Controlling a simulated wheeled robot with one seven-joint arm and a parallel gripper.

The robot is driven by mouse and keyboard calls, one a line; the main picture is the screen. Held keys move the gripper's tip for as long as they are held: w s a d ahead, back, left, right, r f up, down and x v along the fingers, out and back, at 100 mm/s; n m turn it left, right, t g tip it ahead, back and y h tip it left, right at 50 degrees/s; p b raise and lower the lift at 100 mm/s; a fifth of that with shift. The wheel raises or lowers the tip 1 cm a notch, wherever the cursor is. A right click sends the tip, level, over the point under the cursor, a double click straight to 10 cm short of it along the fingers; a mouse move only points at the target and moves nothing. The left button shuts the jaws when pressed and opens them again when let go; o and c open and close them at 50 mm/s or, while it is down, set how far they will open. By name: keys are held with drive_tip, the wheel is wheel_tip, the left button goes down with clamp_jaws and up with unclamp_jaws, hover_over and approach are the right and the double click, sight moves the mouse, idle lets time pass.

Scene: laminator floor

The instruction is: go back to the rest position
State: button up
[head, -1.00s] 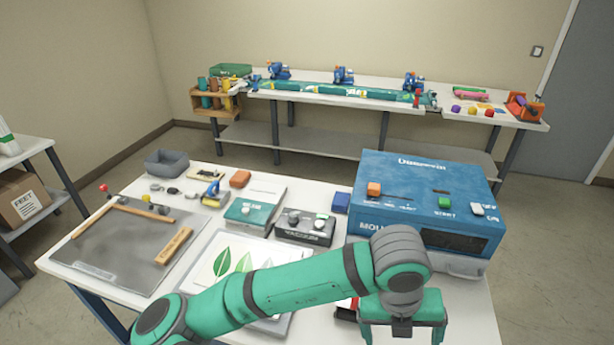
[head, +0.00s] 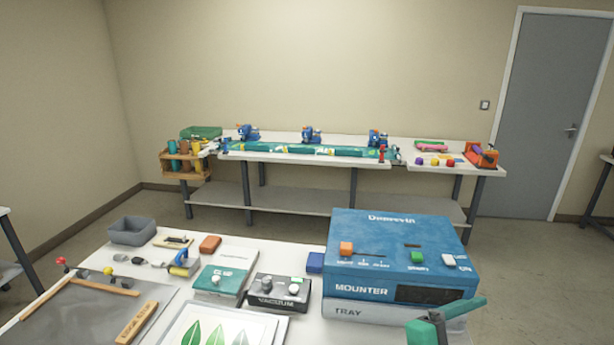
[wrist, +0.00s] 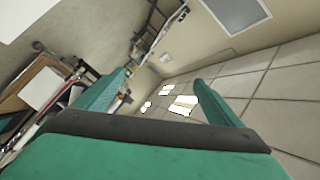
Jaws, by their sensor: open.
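My gripper (wrist: 158,82) shows in the wrist view with its two green fingers spread apart and nothing between them. It points out into the room, with wall and ceiling tiles beyond the fingers, and touches nothing there. In the head view only a small green piece of my arm or gripper shows at the bottom right edge, in front of the mounter's tray; the rest is out of frame.
The blue mounter (head: 385,262) stands on the near table, with the vacuum box (head: 278,291) to its left. A leaf print (head: 225,328) and grey mat (head: 90,312) lie in front. A long bench (head: 300,158) stands at the back wall; floor between is clear.

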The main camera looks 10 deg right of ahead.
drive_tip(key=w+a+f+n+t+y, duration=0.3)
drive_tip(key=w+a+f+n+t, duration=0.25)
drive_tip(key=a+n+t, duration=0.7)
drive_tip(key=s+a+f+n+y, duration=0.3)
drive_tip(key=f+n, duration=0.2)
drive_tip(key=f, duration=0.1)
drive_tip(key=s+a+f+n+y, duration=0.2)
drive_tip(key=f+n+y, duration=0.2)
drive_tip(key=f+n, duration=0.1)
drive_tip(key=s+a+f+n+y, duration=0.4)
drive_tip(key=s+a+f, duration=0.4)
drive_tip(key=s+a, duration=0.25)
drive_tip(key=s+a+f+g+y, duration=0.1)
drive_tip(key=s+a, duration=0.2)
drive_tip(key=s, duration=0.4)
drive_tip(key=s+a+y, duration=0.1)
drive_tip(key=s+a, duration=0.3)
drive_tip(key=s, duration=0.3)
drive_tip(key=shift+s+f+g, duration=0.25)
drive_tip(key=shift+f+g, duration=0.1)
drive_tip(key=shift+a+m, duration=0.1)
drive_tip(key=shift+m, duration=0.15)
